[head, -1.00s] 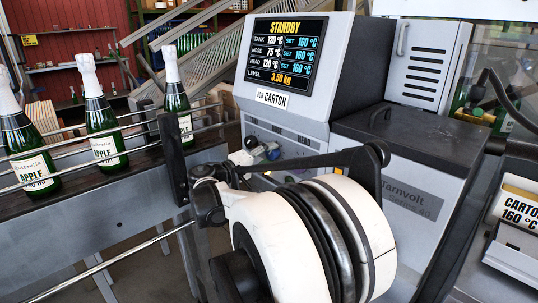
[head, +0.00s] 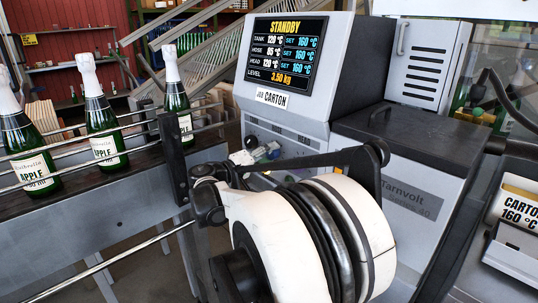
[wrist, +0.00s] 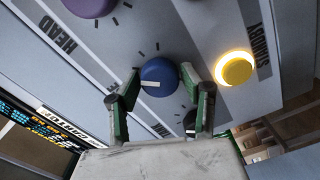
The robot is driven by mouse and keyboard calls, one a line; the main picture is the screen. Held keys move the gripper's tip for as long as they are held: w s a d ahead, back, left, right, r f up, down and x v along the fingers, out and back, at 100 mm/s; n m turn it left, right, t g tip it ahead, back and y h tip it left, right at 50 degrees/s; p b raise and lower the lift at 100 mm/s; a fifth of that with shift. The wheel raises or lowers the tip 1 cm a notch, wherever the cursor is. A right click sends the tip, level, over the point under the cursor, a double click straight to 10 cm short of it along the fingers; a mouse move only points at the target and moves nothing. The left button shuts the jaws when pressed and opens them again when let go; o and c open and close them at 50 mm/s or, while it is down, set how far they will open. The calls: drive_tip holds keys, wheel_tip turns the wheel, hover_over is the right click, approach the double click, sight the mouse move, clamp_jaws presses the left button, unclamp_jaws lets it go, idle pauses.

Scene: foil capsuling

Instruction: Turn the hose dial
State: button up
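The blue dial (wrist: 159,76) with a white pointer line sits on the grey control panel in the wrist view. My gripper (wrist: 160,72) has a finger on each side of it, with the tips against its sides. Its own label is hidden or out of frame. In the head view my gripper (head: 268,153) is small at the panel, partly behind my arm. The display (head: 287,54) reads STANDBY, with tank 120, hose 85 and head 120, all set 160.
A purple dial (wrist: 91,6) near the HEAD label and a lit yellow button (wrist: 235,68) flank the blue dial. A dark knob (wrist: 190,121) is partly behind the right finger. Bottles (head: 105,130) stand on a conveyor at left.

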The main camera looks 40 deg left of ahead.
drive_tip(key=shift+o, duration=1.3)
drive_tip(key=s+a, duration=0.1)
drive_tip(key=s, duration=1.1)
drive_tip(key=shift+a, duration=0.4)
drive_tip(key=shift+w, duration=0.1)
